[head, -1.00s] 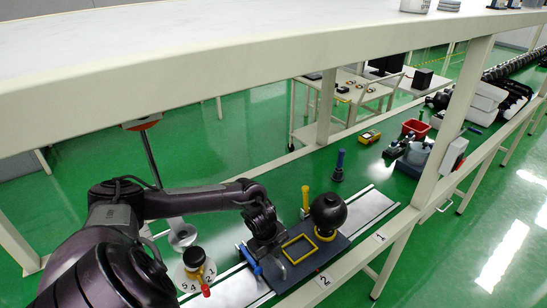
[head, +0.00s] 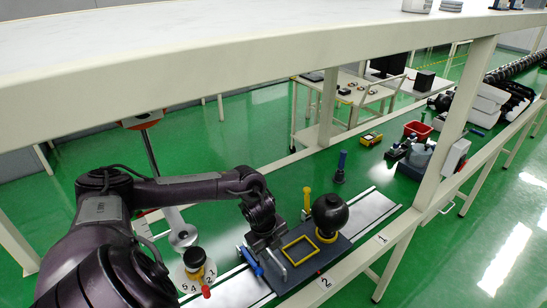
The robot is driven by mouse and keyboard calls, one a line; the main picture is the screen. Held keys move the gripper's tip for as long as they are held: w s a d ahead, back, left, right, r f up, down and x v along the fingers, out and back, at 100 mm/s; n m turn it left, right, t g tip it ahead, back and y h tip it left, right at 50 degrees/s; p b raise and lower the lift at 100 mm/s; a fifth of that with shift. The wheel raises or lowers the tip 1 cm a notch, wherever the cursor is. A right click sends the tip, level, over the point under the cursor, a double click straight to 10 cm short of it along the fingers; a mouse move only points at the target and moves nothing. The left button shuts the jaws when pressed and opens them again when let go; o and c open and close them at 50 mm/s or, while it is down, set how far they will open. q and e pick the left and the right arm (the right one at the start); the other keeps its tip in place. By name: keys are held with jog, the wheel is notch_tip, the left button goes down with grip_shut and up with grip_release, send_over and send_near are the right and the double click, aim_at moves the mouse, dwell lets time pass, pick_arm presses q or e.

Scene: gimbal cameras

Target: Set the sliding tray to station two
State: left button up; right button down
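The sliding tray (head: 325,262) is a dark blue-grey plate on a pale metal rail. It carries a yellow square frame (head: 300,250) and a black ball (head: 330,212) over a yellow ring. A grey bent handle (head: 279,268) stands at its near left part, and a blue lever (head: 250,262) lies at its left edge. The number 2 label (head: 326,283) is on the front beam beside the tray; the number 1 label (head: 383,239) is farther right. My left gripper (head: 266,242) points down above the tray's left part, near the handle; its fingers are too small to read. My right gripper is not in view.
A numbered dial (head: 197,274) with a red pointer stands left of the tray. A yellow peg (head: 307,199) and a blue peg (head: 340,167) stand behind it. The long white shelf (head: 240,70) spans overhead, and a post (head: 455,125) rises at right.

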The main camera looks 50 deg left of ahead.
pick_arm(q)
jog(key=shift+s+r, duration=0.2)
jog(key=shift+r, duration=0.75)
jog(key=shift+s+r, duration=0.2)
jog(key=shift+r, duration=0.7)
jog(key=shift+f, duration=0.1)
